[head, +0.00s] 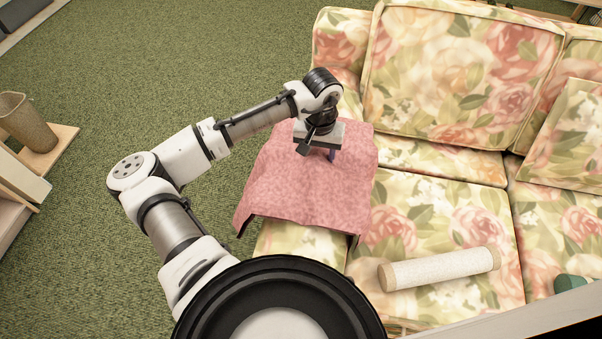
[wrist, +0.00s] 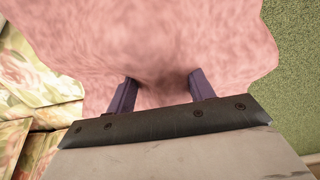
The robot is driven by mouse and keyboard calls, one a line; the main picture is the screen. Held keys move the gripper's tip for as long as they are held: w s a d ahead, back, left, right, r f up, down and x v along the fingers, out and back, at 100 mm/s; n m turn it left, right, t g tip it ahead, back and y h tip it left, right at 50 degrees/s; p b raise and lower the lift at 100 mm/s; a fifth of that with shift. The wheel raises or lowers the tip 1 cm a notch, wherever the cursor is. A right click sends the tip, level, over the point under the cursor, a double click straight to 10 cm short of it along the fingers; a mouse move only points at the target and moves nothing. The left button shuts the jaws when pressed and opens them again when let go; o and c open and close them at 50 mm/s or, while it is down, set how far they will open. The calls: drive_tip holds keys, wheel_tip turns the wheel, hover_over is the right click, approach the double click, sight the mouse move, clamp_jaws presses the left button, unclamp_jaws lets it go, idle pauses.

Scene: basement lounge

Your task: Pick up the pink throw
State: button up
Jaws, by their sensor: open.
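The pink throw (head: 302,185) lies draped over the left arm end of the floral sofa in the head view, with its front edge hanging down. My gripper (head: 320,155) is over the upper right part of the throw, pointing down. I cannot tell whether the fingers touch the cloth. Part of the throw is hidden under my gripper.
The floral sofa (head: 440,185) fills the right side. A pale cylinder (head: 440,268) lies on its seat, with a green object (head: 575,285) at the right edge. A woven vase (head: 27,122) stands on a wooden shelf at left. Green carpet (head: 150,60) is clear between.

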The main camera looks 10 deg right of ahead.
clamp_jaws()
drive_tip(key=shift+r, duration=0.2)
idle(0.3)
wheel_tip(320, 180, up, 20)
drive_tip(key=shift+f+p, duration=0.15)
drive_tip(key=shift+p, duration=0.25)
